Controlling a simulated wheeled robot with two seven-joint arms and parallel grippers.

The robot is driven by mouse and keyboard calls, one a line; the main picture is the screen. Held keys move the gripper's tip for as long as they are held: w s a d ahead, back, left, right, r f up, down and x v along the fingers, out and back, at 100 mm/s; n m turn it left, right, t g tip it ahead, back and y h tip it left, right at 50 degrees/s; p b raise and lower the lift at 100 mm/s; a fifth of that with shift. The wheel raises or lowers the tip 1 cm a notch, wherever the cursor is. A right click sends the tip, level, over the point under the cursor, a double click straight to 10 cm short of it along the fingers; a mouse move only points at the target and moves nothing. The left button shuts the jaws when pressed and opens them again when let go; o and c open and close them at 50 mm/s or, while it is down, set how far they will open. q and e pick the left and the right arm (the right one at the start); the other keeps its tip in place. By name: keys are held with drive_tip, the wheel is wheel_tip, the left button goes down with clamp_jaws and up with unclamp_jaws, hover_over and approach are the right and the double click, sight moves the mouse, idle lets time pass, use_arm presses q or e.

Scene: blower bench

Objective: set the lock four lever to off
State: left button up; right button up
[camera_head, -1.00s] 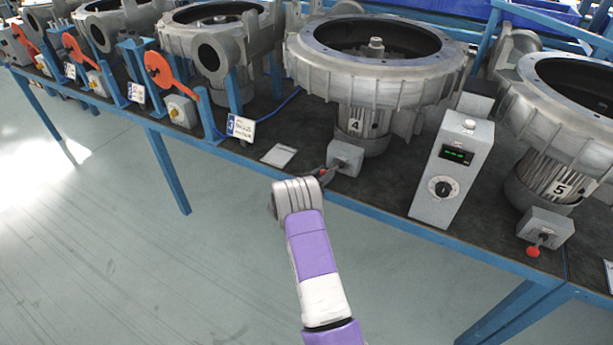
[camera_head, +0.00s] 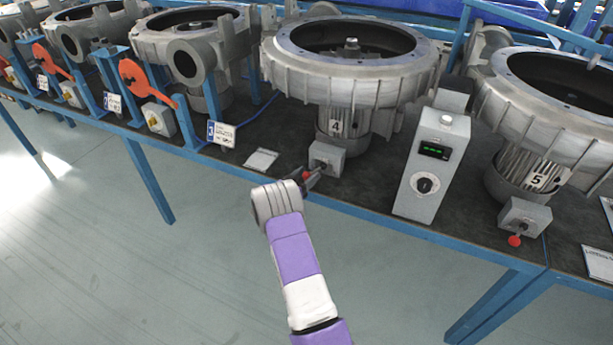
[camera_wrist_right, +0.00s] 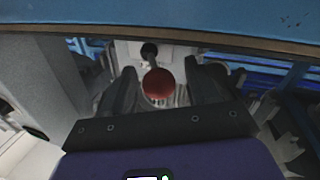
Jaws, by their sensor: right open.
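In the right wrist view the red ball (camera_wrist_right: 158,84) is on a dark stem from a pale box face. My right gripper (camera_head: 312,178) is at the lever, its fingers (camera_wrist_right: 160,90) spread on either side of the ball with gaps visible. The fingers partly hide the lever in the head view. My left gripper is not in view.
A grey control box (camera_head: 432,165) with a green display and dial stands to the right. Blower 5's switch box (camera_head: 524,217) has a red knob (camera_head: 514,241) hanging down. A white card (camera_head: 261,160) lies left of the lever. The blue bench edge (camera_head: 370,215) runs in front.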

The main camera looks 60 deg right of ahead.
drive_tip(key=a, duration=0.2)
drive_tip(key=a+p, duration=0.1)
drive_tip(key=a, duration=0.4)
drive_tip(key=shift+w+a+p, duration=0.15)
drive_tip(key=shift+w+p, duration=0.2)
drive_tip(key=shift+p, duration=0.05)
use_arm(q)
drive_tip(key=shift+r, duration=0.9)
use_arm(e)
drive_tip(key=shift+a, duration=0.1)
